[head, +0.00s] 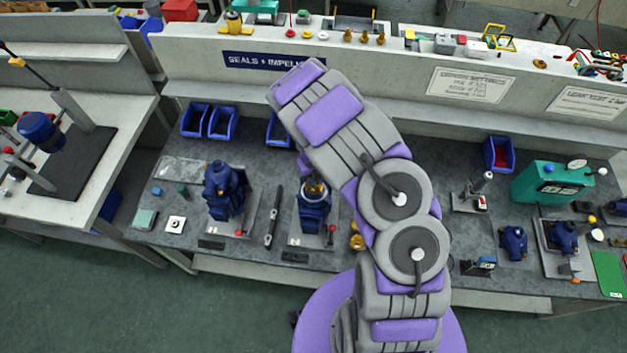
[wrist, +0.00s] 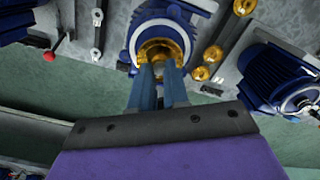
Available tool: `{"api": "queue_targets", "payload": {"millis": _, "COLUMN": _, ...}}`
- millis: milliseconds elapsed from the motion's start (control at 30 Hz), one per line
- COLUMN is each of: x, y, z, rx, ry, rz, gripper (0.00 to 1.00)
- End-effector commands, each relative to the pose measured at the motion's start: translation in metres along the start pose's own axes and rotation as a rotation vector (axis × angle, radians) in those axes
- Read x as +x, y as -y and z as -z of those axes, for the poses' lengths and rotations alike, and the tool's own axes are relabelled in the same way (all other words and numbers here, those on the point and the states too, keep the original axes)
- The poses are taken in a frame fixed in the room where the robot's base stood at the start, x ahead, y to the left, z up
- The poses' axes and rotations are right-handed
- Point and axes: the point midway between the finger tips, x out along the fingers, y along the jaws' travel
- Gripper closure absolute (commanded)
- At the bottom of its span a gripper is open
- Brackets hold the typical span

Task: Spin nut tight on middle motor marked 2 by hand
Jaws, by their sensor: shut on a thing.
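The middle blue motor (head: 313,215) stands upright on its plate on the grey bench; its number cannot be read. A brass nut (wrist: 160,47) sits at the motor's top centre and shows as a small brass ring in the head view (head: 315,188). My gripper (wrist: 159,68) is shut on the brass nut, its two blue fingers reaching to the nut's near side. The thread under the nut is hidden.
Another blue motor (head: 224,192) stands to the left and one (wrist: 275,78) to the right in the wrist view. A dark bar tool (head: 273,216) lies between the left and middle motors. Brass pieces (wrist: 213,53) lie just right of the middle motor. Blue bins (head: 222,122) line the back.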

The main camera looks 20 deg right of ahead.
Motion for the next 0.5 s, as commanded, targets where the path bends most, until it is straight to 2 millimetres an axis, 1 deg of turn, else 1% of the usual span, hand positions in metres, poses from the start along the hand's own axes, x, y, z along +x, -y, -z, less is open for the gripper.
{"api": "queue_targets", "payload": {"millis": 100, "x": 0.0002, "y": 0.0002, "z": 0.0, "rx": -0.001, "ry": 0.0, "rz": 0.0, "gripper": 1.0}}
{"api": "queue_targets", "payload": {"millis": 133, "x": 0.0002, "y": 0.0002, "z": 0.0, "rx": -0.001, "ry": 0.0, "rz": 0.0, "gripper": 0.83}}
{"api": "queue_targets", "payload": {"millis": 267, "x": 0.0002, "y": 0.0001, "z": 0.0, "rx": -0.002, "ry": 0.0, "rz": 0.0, "gripper": 0.71}}
{"api": "queue_targets", "payload": {"millis": 300, "x": 0.0001, "y": 0.0001, "z": 0.0, "rx": -0.002, "ry": 0.0, "rz": 0.0, "gripper": 0.69}}
{"api": "queue_targets", "payload": {"millis": 500, "x": 0.0, "y": 0.0001, "z": 0.0001, "rx": -0.003, "ry": 0.0, "rz": 0.0, "gripper": 0.69}}
